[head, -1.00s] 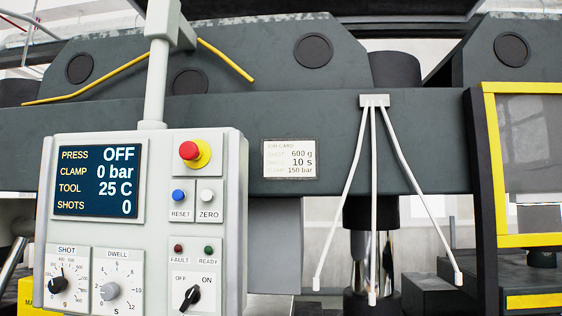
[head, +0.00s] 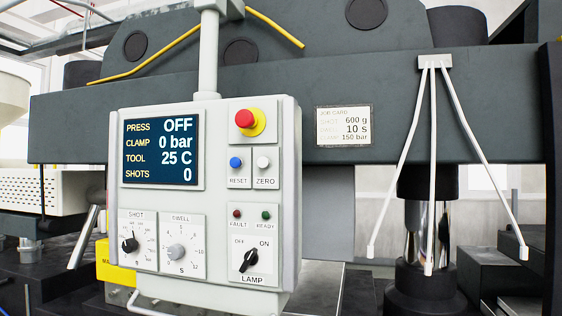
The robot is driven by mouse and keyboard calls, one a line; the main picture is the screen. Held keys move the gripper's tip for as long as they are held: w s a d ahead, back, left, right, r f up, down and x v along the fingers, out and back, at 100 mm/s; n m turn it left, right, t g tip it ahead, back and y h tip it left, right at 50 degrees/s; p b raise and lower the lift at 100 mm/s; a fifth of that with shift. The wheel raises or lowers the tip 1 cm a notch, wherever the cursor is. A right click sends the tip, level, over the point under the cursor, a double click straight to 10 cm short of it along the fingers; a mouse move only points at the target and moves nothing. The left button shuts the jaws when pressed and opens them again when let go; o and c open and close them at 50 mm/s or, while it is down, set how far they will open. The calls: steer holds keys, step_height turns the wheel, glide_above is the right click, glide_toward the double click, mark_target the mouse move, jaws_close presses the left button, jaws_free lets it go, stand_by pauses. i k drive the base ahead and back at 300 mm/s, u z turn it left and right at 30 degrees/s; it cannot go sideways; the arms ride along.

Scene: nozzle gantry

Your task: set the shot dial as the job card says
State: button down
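The shot dial (head: 130,244) is a black knob at the lower left of the grey control panel (head: 217,284). Its white pointer is tilted up and slightly left; the scale numbers around it are too small to read surely. The job card (head: 343,126) is fixed to the dark beam right of the panel and reads shot 600 g, dwell 10 s, clamp 150 bar. The panel's screen (head: 160,149) reads press OFF, clamp 0 bar, tool 25 C, shots 0. My gripper is not in view.
The grey dwell dial (head: 175,252) sits close right of the shot dial. A red emergency button (head: 246,119), reset button (head: 236,162), zero button (head: 263,163) and black lamp switch (head: 250,260) share the panel. White rods (head: 433,160) hang at the right.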

mark_target(129, 246)
steer(key=z, duration=0.05)
steer(key=k, duration=0.55)
steer(key=u, duration=0.85)
steer(key=i, duration=1.25)
steer(key=z, duration=0.3)
